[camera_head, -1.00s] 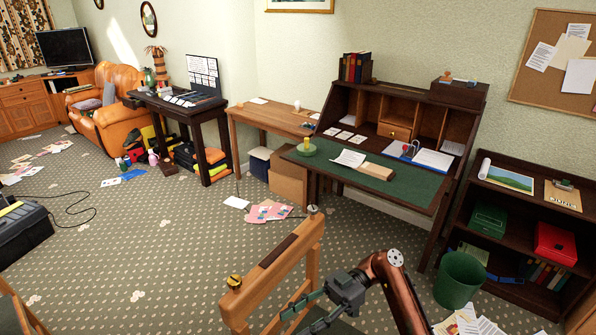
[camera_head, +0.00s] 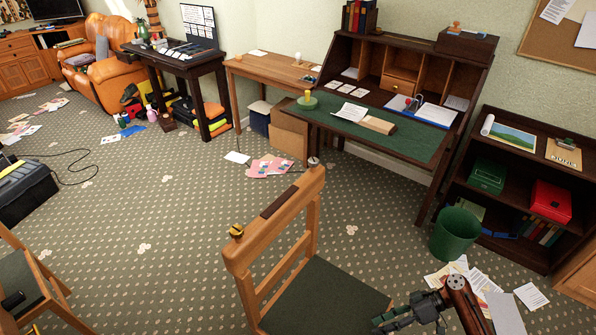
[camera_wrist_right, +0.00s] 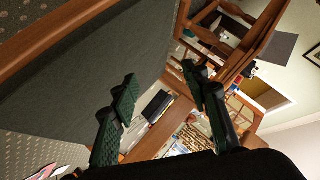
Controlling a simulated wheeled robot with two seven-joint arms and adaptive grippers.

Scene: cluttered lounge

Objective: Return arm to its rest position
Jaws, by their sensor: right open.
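My right gripper (camera_head: 385,322) is low at the bottom edge of the head view, to the right of the wooden chair (camera_head: 277,225) and over the front right part of its dark seat as seen. In the right wrist view its two green-padded fingers (camera_wrist_right: 165,92) stand apart with nothing between them. The copper-coloured forearm behind it is mine. My left gripper is not clearly visible in these views.
A green waste bin (camera_head: 455,233) and scattered papers (camera_head: 470,280) lie near my right arm. A desk with a green top (camera_head: 420,150) and a dark bookcase (camera_head: 515,195) stand behind. Another chair (camera_head: 30,275) is at left. The carpet between is open.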

